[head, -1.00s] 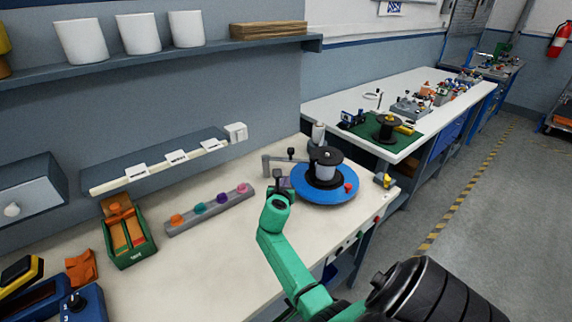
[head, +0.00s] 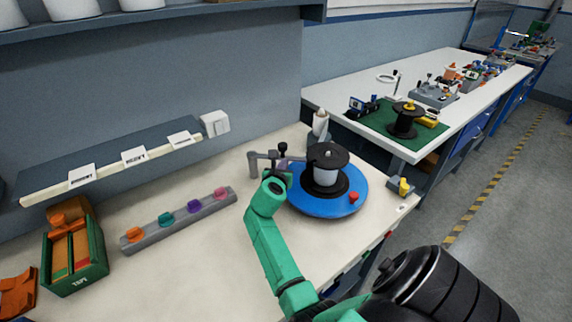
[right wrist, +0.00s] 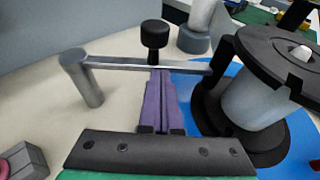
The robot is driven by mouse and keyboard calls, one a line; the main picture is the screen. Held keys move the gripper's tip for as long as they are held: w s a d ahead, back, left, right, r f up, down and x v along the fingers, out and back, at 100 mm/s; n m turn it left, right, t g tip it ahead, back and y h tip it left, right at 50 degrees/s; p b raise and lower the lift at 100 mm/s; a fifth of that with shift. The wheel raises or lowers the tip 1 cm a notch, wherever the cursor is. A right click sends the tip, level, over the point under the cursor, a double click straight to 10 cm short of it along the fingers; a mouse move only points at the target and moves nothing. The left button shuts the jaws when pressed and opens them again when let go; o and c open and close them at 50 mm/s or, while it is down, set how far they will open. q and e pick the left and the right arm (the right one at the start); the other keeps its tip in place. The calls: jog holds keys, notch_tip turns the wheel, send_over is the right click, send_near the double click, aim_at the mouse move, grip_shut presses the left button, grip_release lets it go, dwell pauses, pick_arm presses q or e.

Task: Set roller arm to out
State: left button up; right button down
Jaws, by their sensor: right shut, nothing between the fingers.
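The roller arm (head: 266,156) is a grey bar on a short post, beside the blue turntable (head: 325,204) with its black-flanged spool (head: 325,176). In the right wrist view the bar (right wrist: 122,64) runs from the post at the left towards the spool, with a black knob (right wrist: 154,34) standing near its middle. Its far end is close to the spool flange; I cannot tell if they touch. My right gripper (head: 283,164) is at the bar. Its purple fingers (right wrist: 160,76) are shut and empty, tips at the bar just below the knob; contact is unclear. My left gripper is out of view.
A grey rail with coloured knobs (head: 178,220) and a green box (head: 75,250) lie left on the bench. A white bottle (head: 319,124) stands behind the turntable, and a yellow part (head: 401,187) sits at the right edge. The bench front is mostly clear.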

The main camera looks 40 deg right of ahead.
jog(key=shift+s+a+r, duration=0.1)
jog(key=shift+a+r, duration=0.1)
jog(key=shift+a, duration=0.05)
jog(key=shift+s+a+r, duration=0.1)
jog(key=shift+a+r, duration=0.05)
jog(key=shift+d+p, duration=0.3)
jog(key=shift+p, duration=0.2)
jog(key=d+n+t+p, duration=0.1)
jog(key=n+t+y+p, duration=0.1)
jog(key=p, duration=0.1)
jog(key=w+d+n+y+p, duration=0.1)
jog(key=shift+d+r+t+p, duration=0.25)
jog(key=shift+d+t+p, duration=0.05)
jog(key=shift+t+p, duration=0.1)
jog(key=x, duration=0.3)
jog(key=shift+w+d, duration=0.2)
jog(key=shift+d, duration=0.2)
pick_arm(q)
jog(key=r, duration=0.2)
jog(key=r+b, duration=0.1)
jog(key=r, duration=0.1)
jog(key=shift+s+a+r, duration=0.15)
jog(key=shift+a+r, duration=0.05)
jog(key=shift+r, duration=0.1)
pick_arm(e)
jog(key=w+d, duration=0.2)
jog(key=w, duration=0.1)
